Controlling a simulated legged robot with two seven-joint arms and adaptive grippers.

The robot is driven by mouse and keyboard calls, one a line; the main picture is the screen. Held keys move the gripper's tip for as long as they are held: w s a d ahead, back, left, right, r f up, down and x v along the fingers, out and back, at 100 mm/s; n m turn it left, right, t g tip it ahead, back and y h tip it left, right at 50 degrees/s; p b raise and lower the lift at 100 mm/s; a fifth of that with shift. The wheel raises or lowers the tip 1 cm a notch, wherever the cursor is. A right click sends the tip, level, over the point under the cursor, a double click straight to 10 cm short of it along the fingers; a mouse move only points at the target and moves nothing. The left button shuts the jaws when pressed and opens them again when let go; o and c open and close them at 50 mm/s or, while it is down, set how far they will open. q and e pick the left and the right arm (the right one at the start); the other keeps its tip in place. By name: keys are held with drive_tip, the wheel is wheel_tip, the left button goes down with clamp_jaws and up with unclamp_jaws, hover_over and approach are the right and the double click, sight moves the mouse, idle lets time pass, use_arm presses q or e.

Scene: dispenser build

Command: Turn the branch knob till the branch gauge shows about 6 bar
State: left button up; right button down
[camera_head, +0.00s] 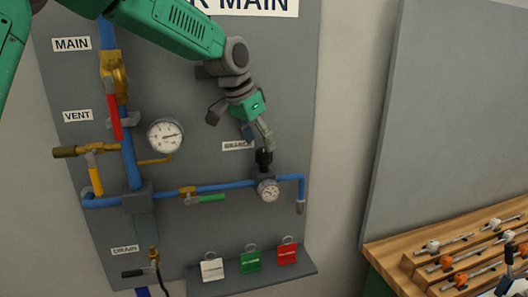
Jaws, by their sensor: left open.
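The branch knob (264,157) is a small black knob on top of the branch regulator, just below the partly covered BRANCH label (237,146). The branch gauge (268,190) is a small round white dial under the knob; its needle is too small to read. My left gripper (259,143) reaches down from above with its fingers open. Its fingertips are right at the top of the knob; I cannot tell whether they touch it. A dark part at the lower right edge (510,256) may be my right gripper; its fingers do not show clearly.
A larger gauge (165,135) sits left on the grey panel. A red-handled valve (115,115), a yellow-handled valve (95,175) and a green-handled valve (208,198) are on the pipes. Three tags hang above a ledge (250,281). A wooden bench (385,250) with racked tools stands right.

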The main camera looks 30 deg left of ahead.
use_arm(q)
drive_tip(key=v, duration=0.7)
drive_tip(key=shift+r, duration=0.35)
drive_tip(key=shift+s, duration=0.15)
drive_tip(key=shift+f, duration=0.1)
